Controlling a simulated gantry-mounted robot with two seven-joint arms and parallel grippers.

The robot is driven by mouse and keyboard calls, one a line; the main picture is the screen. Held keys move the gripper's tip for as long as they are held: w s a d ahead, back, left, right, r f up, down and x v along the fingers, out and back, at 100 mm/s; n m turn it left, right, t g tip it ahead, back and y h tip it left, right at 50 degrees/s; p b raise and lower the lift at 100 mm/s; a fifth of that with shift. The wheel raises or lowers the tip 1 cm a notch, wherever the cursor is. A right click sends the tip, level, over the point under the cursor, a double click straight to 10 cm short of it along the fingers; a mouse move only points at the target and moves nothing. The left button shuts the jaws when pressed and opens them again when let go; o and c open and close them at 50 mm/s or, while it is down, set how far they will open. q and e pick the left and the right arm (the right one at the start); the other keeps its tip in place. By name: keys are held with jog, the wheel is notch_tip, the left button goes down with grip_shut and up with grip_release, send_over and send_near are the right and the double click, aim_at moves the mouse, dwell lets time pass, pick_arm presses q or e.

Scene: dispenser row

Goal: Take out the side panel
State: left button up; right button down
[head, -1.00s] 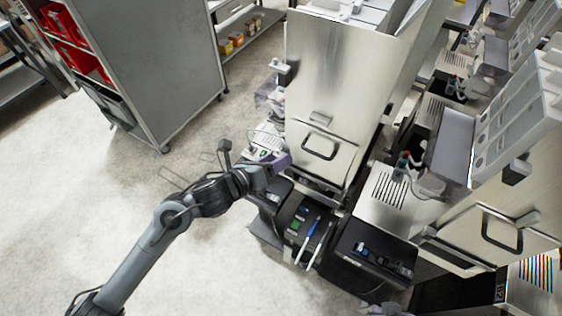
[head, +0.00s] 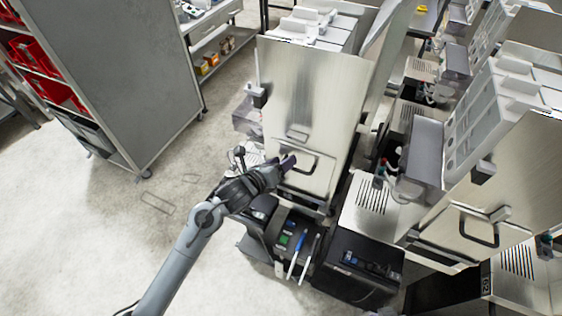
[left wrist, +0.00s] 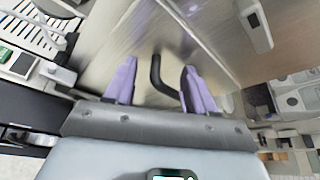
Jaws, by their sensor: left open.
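The side panel (head: 312,95) is a tall brushed-metal sheet on the near face of the middle dispenser, with a dark bar handle (head: 297,165) near its bottom. It stands upright in the head view. My left gripper (head: 286,163) is at the left end of this handle. In the left wrist view, its two purple fingers (left wrist: 157,85) are apart, with the dark handle (left wrist: 160,77) between them in the picture. I cannot tell whether the fingers touch it. The panel's metal surface (left wrist: 135,45) fills the upper part of that view. My right gripper is not in view.
Below the panel sits a black unit (head: 291,243) with blue and white tools, beside a black box (head: 358,268). Another dispenser with a handled panel (head: 478,226) stands at right. A grey cabinet (head: 115,75) stands at left. The floor (head: 90,235) at lower left is clear.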

pick_arm(q)
grip_shut()
dwell(0.4)
jog(key=shift+r+p, duration=0.3)
jog(key=shift+r, duration=0.15)
jog(key=shift+r, duration=0.25)
jog(key=shift+r+p, duration=0.7)
jog(key=shift+r, duration=0.4)
jog(key=shift+w+a, duration=0.2)
jog(key=shift+a, duration=0.05)
jog(key=shift+a+r+h, duration=0.15)
jog(key=shift+a+h, duration=0.05)
jog(key=shift+h, duration=0.2)
